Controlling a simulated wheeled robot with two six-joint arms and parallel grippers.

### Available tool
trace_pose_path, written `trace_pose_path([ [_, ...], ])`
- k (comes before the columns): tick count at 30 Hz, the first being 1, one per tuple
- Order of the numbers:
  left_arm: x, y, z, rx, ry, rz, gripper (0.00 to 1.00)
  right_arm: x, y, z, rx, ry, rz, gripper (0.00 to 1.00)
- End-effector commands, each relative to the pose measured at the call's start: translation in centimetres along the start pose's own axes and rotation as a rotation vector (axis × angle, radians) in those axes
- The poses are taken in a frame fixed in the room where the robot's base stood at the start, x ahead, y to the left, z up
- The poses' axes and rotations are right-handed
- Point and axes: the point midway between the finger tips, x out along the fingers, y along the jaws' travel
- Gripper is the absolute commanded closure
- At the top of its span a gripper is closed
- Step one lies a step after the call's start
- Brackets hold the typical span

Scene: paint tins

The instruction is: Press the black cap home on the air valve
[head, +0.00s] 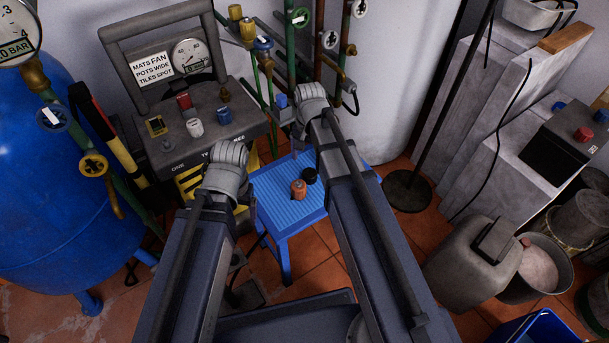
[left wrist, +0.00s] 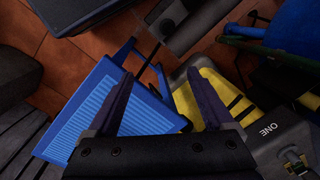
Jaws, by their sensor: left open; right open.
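The black cap (head: 311,175) lies on the ribbed blue stool (head: 275,209), next to an orange cap (head: 298,189). The stool also shows in the left wrist view (left wrist: 85,112); I see no cap there. A grey console (head: 182,149) with several coloured caps and fittings stands behind left; I cannot tell which fitting is the air valve. My left gripper (left wrist: 165,74) is open and empty, pointing down between stool and console. My right gripper (head: 295,122) is open, above and behind the black cap, largely hidden by its wrist.
A blue tank (head: 60,190) with brass-fitted pipes stands left. Vertical pipes with valves (head: 291,45) rise behind the stool. A round black stand base (head: 408,190) and a grey canister (head: 474,262) are at right.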

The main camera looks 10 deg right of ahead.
Motion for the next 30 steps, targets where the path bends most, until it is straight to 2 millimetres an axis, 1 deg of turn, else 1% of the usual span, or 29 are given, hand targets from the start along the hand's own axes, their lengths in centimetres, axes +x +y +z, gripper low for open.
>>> trace_pose_path([
  [9,2.6,0.2,-0.2,0.003,0.001,-0.004,0.14,2.6,0.0,0.0,-0.002,0.000,0.000,0.06],
  [15,2.6,0.1,-0.2,0.003,0.001,-0.005,0.14,2.6,0.0,0.0,-0.003,0.000,0.000,0.06],
  [19,3.3,0.2,-0.2,0.004,0.001,-0.005,0.14,3.4,0.1,0.0,-0.003,0.000,0.000,0.06],
  [30,7.6,0.5,-0.5,0.007,0.002,-0.009,0.14,7.6,0.4,-0.2,-0.003,0.000,0.000,0.06],
])
